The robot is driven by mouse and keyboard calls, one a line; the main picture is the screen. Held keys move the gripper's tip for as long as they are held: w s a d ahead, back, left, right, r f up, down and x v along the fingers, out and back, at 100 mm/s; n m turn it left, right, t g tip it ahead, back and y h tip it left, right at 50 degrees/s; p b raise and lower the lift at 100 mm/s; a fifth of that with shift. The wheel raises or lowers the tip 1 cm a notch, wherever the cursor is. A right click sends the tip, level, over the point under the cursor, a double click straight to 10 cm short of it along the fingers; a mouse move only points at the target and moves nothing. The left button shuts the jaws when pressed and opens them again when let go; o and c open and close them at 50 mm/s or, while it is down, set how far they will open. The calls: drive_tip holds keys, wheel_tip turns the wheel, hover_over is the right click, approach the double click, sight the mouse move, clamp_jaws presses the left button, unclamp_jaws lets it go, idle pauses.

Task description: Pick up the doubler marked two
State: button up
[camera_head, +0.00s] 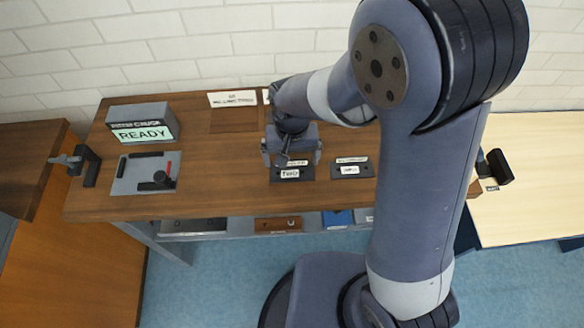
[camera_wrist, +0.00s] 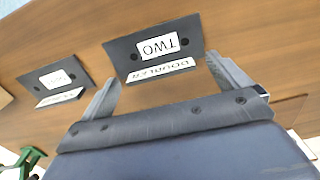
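The doubler marked two (camera_head: 291,174) is a dark flat plate with a white "TWO" label, lying on the wooden table in the head view. It also shows in the wrist view (camera_wrist: 130,52), upside down, with a white "DOUBLER" strip along its near edge and a dark hole at each side of the label. My gripper (camera_head: 291,160) is above and just behind the plate in the head view. In the wrist view its two fingers (camera_wrist: 163,82) are spread apart with nothing between them, the tips close to the plate's near edge.
A second dark labelled plate (camera_head: 350,170) lies just right, its label too small to read. A gauge box reading "READY" (camera_head: 143,133) and a grey panel (camera_head: 128,184) with black parts stand at left. Bare wood (camera_head: 215,160) lies between. A pale table (camera_head: 530,180) stands right.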

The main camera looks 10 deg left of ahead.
drive_tip(key=c, duration=1.2)
drive_tip(key=shift+o, duration=0.2)
drive_tip(key=shift+r, duration=0.15)
wheel_tip(320, 180, up, 16)
drive_tip(key=p, duration=0.5)
drive_tip(key=shift+p, duration=0.35)
